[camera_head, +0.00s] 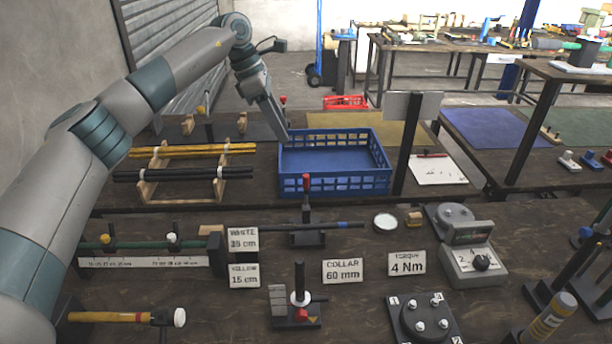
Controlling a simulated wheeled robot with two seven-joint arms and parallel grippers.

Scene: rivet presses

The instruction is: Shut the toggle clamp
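The likely toggle clamp (307,236) stands on the near bench, in front of the blue crate. Its red-tipped handle (306,185) points upright. My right gripper is out of view.
The blue crate (334,184) stands behind the clamp. A wooden rack with yellow and black rods (160,174) is left of it. A dark post with a plate (408,150) rises at right. A black-handled fixture (298,308) and label cards (343,271) stand in front.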

